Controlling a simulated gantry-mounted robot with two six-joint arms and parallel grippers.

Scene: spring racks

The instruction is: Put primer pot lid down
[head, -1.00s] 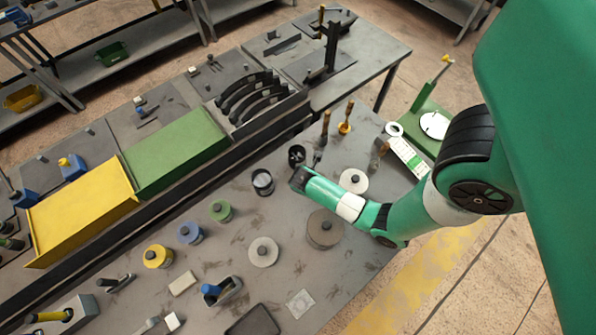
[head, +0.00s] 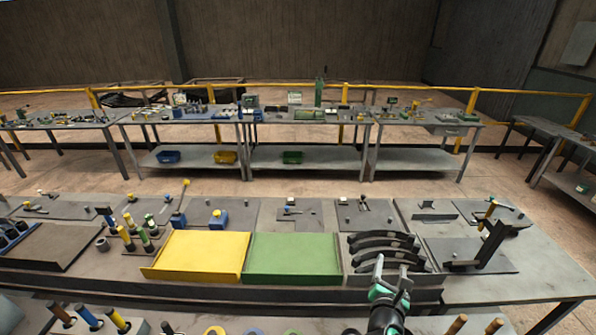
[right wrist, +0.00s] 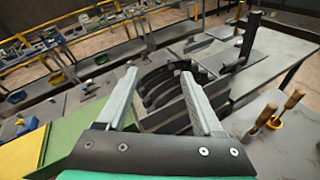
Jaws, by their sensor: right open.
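My right gripper (head: 386,277) is at the bottom right of centre in the head view, raised in front of the rack of curved black parts. The right wrist view shows its two fingers (right wrist: 159,72) spread apart with nothing held between them. I cannot make out the primer pot lid in either current view. Only the tops of a few coloured pots, including a yellow one (head: 214,331), show at the bottom edge of the head view. My left gripper is not in view.
A yellow tray (head: 196,256) and a green tray (head: 293,258) stand on the bench, left of the curved black parts (right wrist: 168,91). A black upright fixture (head: 484,246) stands to the right. Wooden-handled tools (right wrist: 271,115) stand at the right in the wrist view.

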